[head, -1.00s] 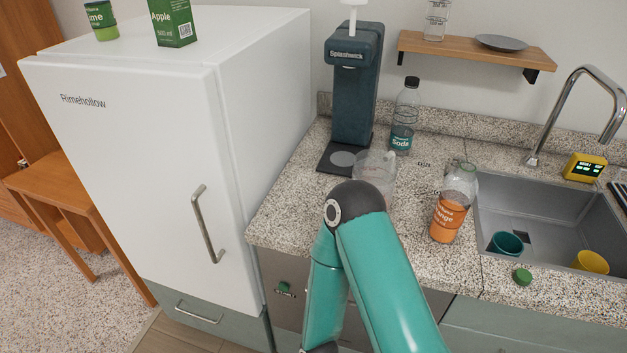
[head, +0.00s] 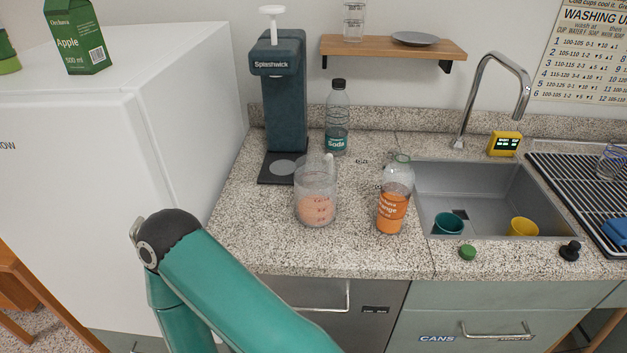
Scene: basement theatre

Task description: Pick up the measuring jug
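The measuring jug (head: 315,190) is clear, with orange liquid in its lower part and red marks on its side. It stands upright on the speckled counter, in front of the dark dispenser and left of the orange drink bottle. Its handle seems to be at the back. Nothing covers the jug. A teal arm of mine, bent at a dark elbow joint, is in front of the fridge and counter at the lower left, apart from the jug. Neither gripper is in view.
The dispenser (head: 283,100) stands behind the jug, with a soda bottle (head: 337,125) to its right. The orange drink bottle (head: 394,203) is close to the jug's right. The sink (head: 472,180) holds a teal cup (head: 447,224) and yellow cup (head: 523,227). The counter left of the jug is clear.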

